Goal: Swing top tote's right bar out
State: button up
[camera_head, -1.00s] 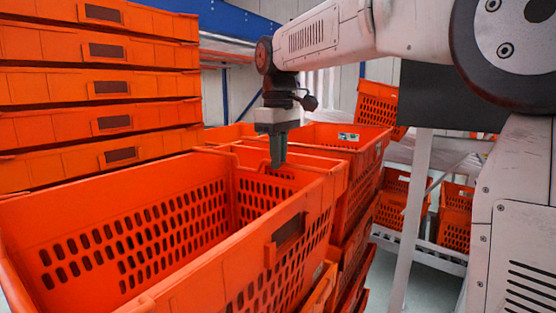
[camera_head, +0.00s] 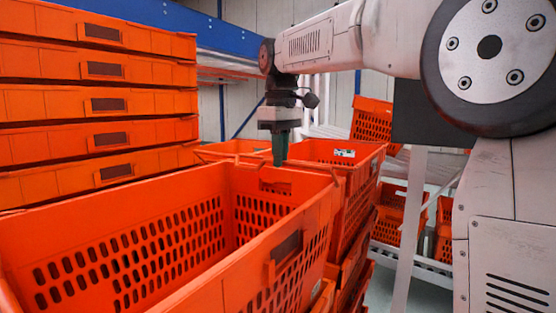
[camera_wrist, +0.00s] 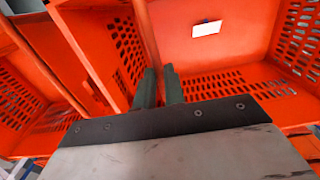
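The top tote (camera_head: 130,213) is the large open orange tote in front in the head view, with slotted walls. Its right wall (camera_head: 300,225) carries a dark handle opening. My gripper (camera_head: 281,163) points down at its far right end, with its dark green fingertips close to the far rim. I cannot tell whether they touch the rim. In the wrist view the two fingers (camera_wrist: 160,70) stand a narrow gap apart, close to an orange rim between two tote interiors. Whether a thin bar lies between them is not clear. No swinging bar can be told apart from the rim.
A tall stack of orange totes (camera_head: 100,90) stands at the left. Another tote (camera_head: 345,165) with a white label stands behind the top tote. Its label (camera_wrist: 206,29) shows in the wrist view. Orange totes (camera_head: 398,214) sit on a rack at the right.

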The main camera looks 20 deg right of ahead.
jog(key=shift+d, duration=0.1)
jog(key=shift+w+d+r, duration=0.7)
jog(key=shift+w+d, duration=0.05)
jog(key=shift+d, duration=0.25)
jog(key=shift+w+d, duration=0.75)
jog(key=shift+d, duration=0.35)
jog(key=shift+w+d+f, duration=0.2)
jog(key=shift+w+d, duration=0.2)
jog(key=shift+d, duration=0.1)
jog(key=shift+w+d+f, duration=0.15)
jog(key=shift+w+d, duration=0.2)
jog(key=shift+d, duration=0.1)
